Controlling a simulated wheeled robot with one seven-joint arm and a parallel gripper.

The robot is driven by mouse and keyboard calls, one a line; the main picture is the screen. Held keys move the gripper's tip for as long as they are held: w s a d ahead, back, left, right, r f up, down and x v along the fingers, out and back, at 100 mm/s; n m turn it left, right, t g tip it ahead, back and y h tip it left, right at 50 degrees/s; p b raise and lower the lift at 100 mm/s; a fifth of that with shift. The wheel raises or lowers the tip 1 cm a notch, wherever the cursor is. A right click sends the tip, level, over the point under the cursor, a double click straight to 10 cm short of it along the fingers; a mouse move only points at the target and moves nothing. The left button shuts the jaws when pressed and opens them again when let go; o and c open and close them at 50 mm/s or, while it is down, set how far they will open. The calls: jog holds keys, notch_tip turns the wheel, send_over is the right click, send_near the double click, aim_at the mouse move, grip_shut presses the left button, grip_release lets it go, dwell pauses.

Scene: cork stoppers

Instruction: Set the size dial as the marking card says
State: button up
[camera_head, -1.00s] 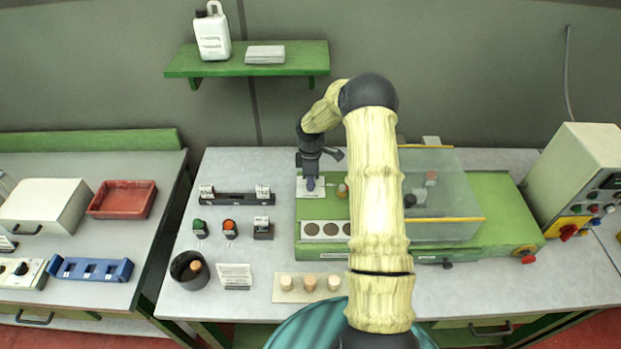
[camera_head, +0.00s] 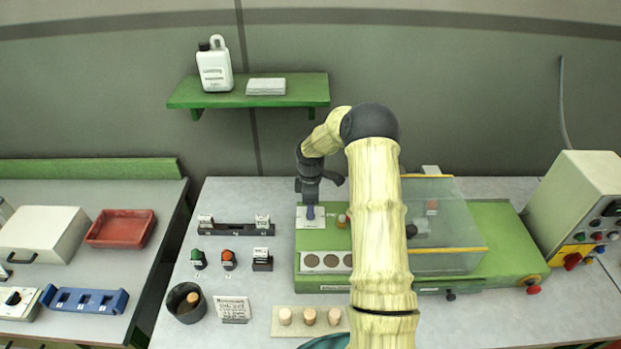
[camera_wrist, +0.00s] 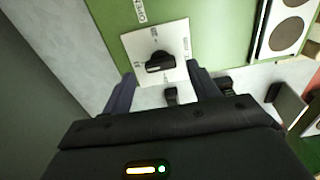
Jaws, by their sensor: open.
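The size dial is a black knob (camera_wrist: 160,62) on a white square plate (camera_wrist: 135,42) at the left end of the green machine. In the head view the plate (camera_head: 303,222) shows just under my gripper (camera_head: 310,212), which hides the knob. In the wrist view my gripper (camera_wrist: 160,92) is open, its fingers apart with the knob between and slightly beyond their tips. I cannot tell whether they touch it. The marking card (camera_head: 234,309) stands at the front of the table with handwritten lines, too small to read for certain.
A dark cup (camera_head: 187,302) with a stopper stands left of the card. A board with stoppers (camera_head: 297,331) lies to its right. Stamps (camera_head: 229,259) and a black rack (camera_head: 236,230) stand left of the machine. A clear cover (camera_head: 450,235) is over the machine's right part.

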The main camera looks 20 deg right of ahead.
notch_tip(320, 180, up, 15)
jog(key=b, duration=0.3)
jog(key=shift+r, duration=0.2)
jog(key=shift+a, duration=0.1)
jog(key=s+a+m+t, duration=0.1)
jog(key=s+a+m, duration=0.3)
jog(key=s, duration=0.4)
jog(key=s+a+f+m, duration=0.1)
jog(key=s+a+m, duration=0.3)
jog(key=s, duration=0.5)
jog(key=s+a+m+t, duration=0.1)
jog(key=s+a+m, duration=0.3)
jog(key=s, duration=0.5)
jog(key=shift+s+a+f+m+t, duration=0.15)
jog(key=shift+a+f+m+t, duration=0.2)
jog(key=shift+m, duration=0.35)
jog(key=shift+d, duration=0.1)
jog(key=shift+d, duration=0.1)
